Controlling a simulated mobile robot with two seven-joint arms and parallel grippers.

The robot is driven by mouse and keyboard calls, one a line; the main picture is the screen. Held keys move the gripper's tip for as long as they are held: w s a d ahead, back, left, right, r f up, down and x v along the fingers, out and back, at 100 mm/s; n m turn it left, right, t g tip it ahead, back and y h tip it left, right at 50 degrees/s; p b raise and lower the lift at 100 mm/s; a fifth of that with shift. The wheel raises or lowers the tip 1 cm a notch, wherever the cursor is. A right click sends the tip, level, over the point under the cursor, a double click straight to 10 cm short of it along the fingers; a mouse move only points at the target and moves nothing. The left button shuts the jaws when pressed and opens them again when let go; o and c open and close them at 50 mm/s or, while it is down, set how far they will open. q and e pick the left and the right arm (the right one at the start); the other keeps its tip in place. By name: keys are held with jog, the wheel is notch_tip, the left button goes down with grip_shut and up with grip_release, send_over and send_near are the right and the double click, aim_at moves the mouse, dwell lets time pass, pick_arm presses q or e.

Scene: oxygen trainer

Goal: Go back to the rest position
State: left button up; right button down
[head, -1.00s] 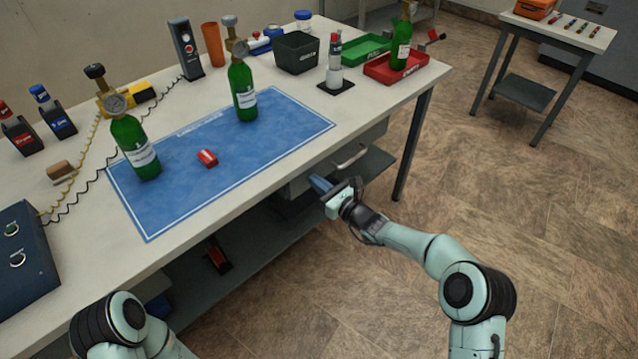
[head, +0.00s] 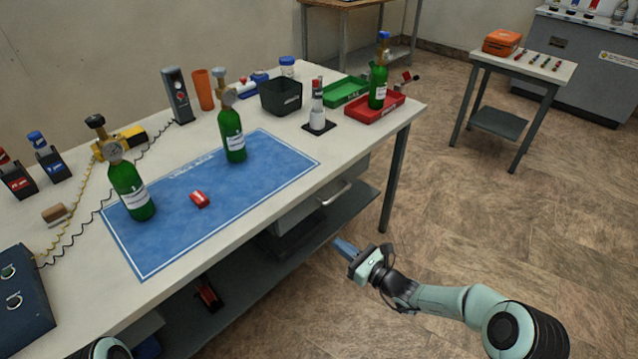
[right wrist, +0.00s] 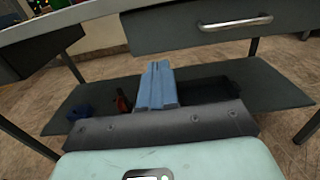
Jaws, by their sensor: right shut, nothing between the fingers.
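My right gripper (head: 345,248) is shut and empty, in the open air in front of the workbench (head: 270,205), below the tabletop's height and near the drawer (head: 320,205). In the right wrist view its blue fingers (right wrist: 156,86) lie together, pointing toward the lower shelf (right wrist: 90,100) under the bench. It touches nothing that I can see. Of my left arm only a joint (head: 105,348) shows at the bottom left of the head view; the left gripper is out of frame.
On the bench stand green cylinders (head: 132,192) and (head: 232,135), a red block (head: 200,199) on the blue mat (head: 165,235), a red tray (head: 365,118), a green tray (head: 343,92) and a black bin (head: 281,97). A side table (head: 525,65) stands at back right. The floor at right is clear.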

jog(key=s+a+f+n+g+h, duration=0.25)
jog(key=s+f+n+g, duration=0.65)
jog(key=s+f, duration=1.05)
jog(key=s+d+f+n+g+h, duration=0.4)
jog(key=s+d+f+n+h, duration=0.35)
jog(key=s+f+n, duration=0.5)
pick_arm(q)
jog(key=s+d+r+g+p, duration=0.1)
jog(key=s+r+p, duration=0.3)
jog(key=r+p, duration=0.5)
jog(key=s+d+r+g+h+p, duration=0.1)
jog(key=s+d+r+g+p, duration=0.1)
jog(key=r+p, duration=0.8)
jog(key=shift+s+d+r+m, duration=0.2)
jog(key=shift+s+d+m, duration=0.25)
jog(key=shift+s, duration=0.4)
pick_arm(e)
jog(key=s+a+r+n+y, duration=0.1)
jog(key=s+r, duration=0.4)
jog(key=r, duration=0.5)
jog(key=s+a+r+n+g, duration=0.1)
jog(key=s+a+r, duration=0.2)
jog(key=r, duration=0.8)
jog(key=shift+s+r+g+y, duration=0.15)
jog(key=shift+s+g+y, duration=0.2)
jog(key=shift+s, duration=0.6)
